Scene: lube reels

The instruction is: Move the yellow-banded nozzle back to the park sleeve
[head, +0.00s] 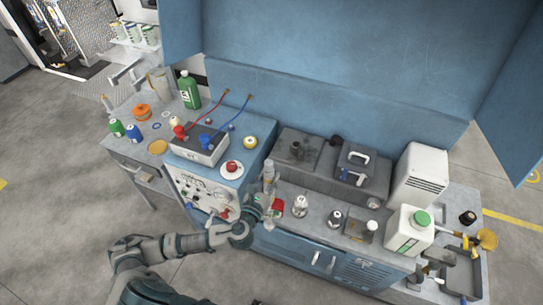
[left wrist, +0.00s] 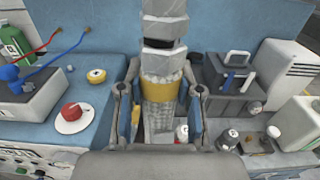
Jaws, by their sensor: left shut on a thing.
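The yellow-banded nozzle (left wrist: 162,90) stands upright in the left wrist view, between the two fingers of my left gripper (left wrist: 163,100). Its upper part is stacked grey segments, and a ribbed grey part shows below the yellow band. In the head view the nozzle (head: 269,172) rises above my left gripper (head: 266,201) at the bench's front edge, right of the blue control cabinet. The left gripper is shut on it. I cannot pick out the park sleeve for certain in either view. My right gripper is not in view.
A red knob on a white disc (head: 232,167) and a yellow cap (head: 250,142) sit on the cabinet to the left. A red item (head: 277,207) and a small silver-topped bottle (head: 300,205) stand close right of the gripper. A white jug (head: 408,232) stands further right.

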